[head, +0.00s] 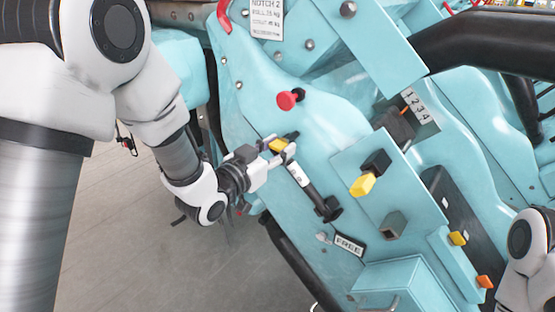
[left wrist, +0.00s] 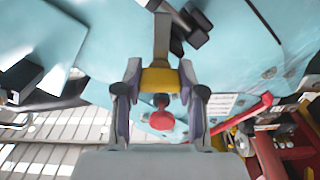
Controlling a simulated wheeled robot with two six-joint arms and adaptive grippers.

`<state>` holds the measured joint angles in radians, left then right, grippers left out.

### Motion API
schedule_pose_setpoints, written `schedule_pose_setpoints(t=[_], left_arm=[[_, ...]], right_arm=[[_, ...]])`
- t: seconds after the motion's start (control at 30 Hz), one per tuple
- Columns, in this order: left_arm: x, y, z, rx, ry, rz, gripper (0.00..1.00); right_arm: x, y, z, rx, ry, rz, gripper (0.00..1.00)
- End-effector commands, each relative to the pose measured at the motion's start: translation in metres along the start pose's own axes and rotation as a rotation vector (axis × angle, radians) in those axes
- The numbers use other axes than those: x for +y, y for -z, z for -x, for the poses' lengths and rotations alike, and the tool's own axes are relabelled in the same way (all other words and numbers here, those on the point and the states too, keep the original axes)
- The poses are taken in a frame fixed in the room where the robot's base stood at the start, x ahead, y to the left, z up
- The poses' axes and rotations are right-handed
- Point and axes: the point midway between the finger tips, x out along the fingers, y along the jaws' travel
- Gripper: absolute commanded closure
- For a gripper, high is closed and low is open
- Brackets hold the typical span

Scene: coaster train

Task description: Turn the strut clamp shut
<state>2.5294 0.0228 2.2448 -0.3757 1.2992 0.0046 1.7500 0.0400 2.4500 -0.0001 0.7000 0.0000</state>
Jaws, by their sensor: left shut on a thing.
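A long lever (head: 299,177), white and dark, runs down and right from a yellow grip (head: 278,146) to a black fitting (head: 328,208) on the light blue panel. I take it for the strut clamp's handle, but no label names it. A "FREE" plate (head: 349,244) sits below the black fitting. My left gripper (head: 283,150) is shut on the yellow grip. In the left wrist view the yellow grip (left wrist: 160,80) lies between the fingers. The fingers partly hide the grip in the head view. My right gripper is out of view; only part of that arm shows at lower right.
A red knob (head: 288,101) stands out from the panel above my left gripper. A yellow-ended black handle (head: 363,185) juts out to the right, near a "1 2 3 4" plate (head: 420,105). A thick black bar (head: 480,40) crosses the upper right. Open floor (head: 120,230) lies at left.

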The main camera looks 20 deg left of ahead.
Motion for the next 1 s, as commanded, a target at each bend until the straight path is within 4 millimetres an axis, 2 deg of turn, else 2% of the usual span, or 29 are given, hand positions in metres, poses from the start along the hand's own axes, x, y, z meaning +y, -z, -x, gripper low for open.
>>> schedule_pose_setpoints(t=[0.03,0.5,0.73,1.0], left_arm=[[0.001,-0.006,0.0,-0.001,0.0,-0.042,0.96],[0.0,-0.005,0.0,-0.002,0.0,-0.458,0.96],[0.0,-0.004,0.0,-0.002,-0.002,-0.584,0.96],[0.0,-0.002,0.0,-0.004,-0.002,-0.647,0.96]], right_arm=[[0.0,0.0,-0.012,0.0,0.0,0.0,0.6],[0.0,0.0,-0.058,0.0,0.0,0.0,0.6],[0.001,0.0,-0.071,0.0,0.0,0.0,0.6],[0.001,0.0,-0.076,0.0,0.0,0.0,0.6]])
